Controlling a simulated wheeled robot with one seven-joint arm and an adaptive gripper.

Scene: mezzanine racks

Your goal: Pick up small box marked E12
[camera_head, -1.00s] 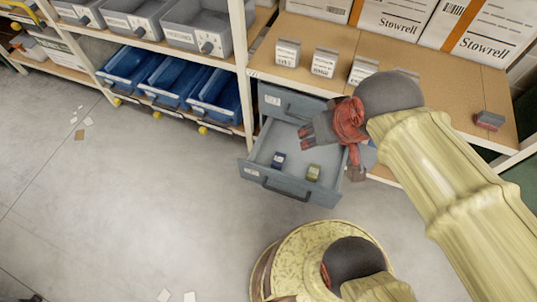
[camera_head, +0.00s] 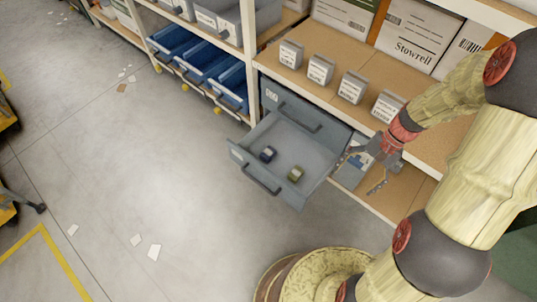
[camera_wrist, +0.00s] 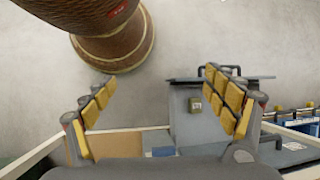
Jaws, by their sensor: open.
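I cannot read E12 on any box. My gripper (camera_head: 365,171) is open and empty, just right of the drawer and below the shelf edge.
Large Stowrell cartons (camera_head: 415,38) stand behind the row of boxes. Blue bins (camera_head: 210,62) sit on the rack left of the drawer. White rack posts and shelf edges are close to my arm. The floor (camera_head: 150,190) to the left is mostly clear, with paper scraps.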

